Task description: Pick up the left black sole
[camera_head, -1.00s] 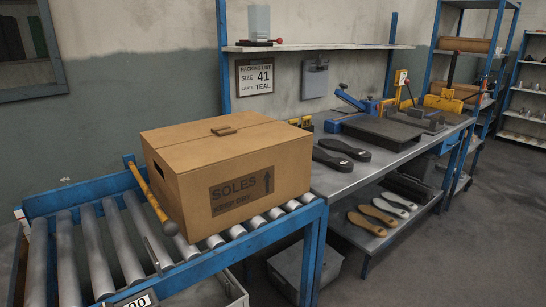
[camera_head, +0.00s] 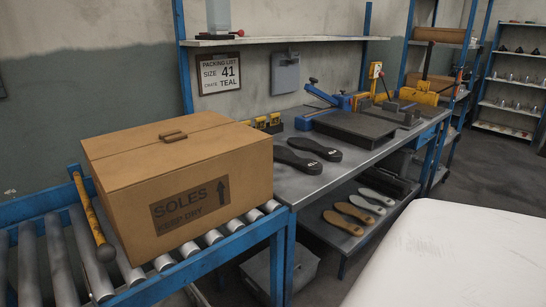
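Two black soles lie flat, side by side, on the grey metal workbench (camera_head: 290,187) in the middle of the view. The nearer, left one (camera_head: 297,160) lies just right of the cardboard box. The other black sole (camera_head: 318,149) lies a little behind it and to the right. Both have a small white mark near one end, too small to read. Nothing touches either sole. My gripper is not in view.
A cardboard box (camera_head: 185,175) marked SOLES sits on the roller conveyor (camera_head: 205,236) at left, with a mallet (camera_head: 92,219) beside it. A dark plate (camera_head: 355,128) and blue tool stand behind the soles. Tan and white soles (camera_head: 343,222) lie on the lower shelf. A white surface (camera_head: 450,255) fills the lower right.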

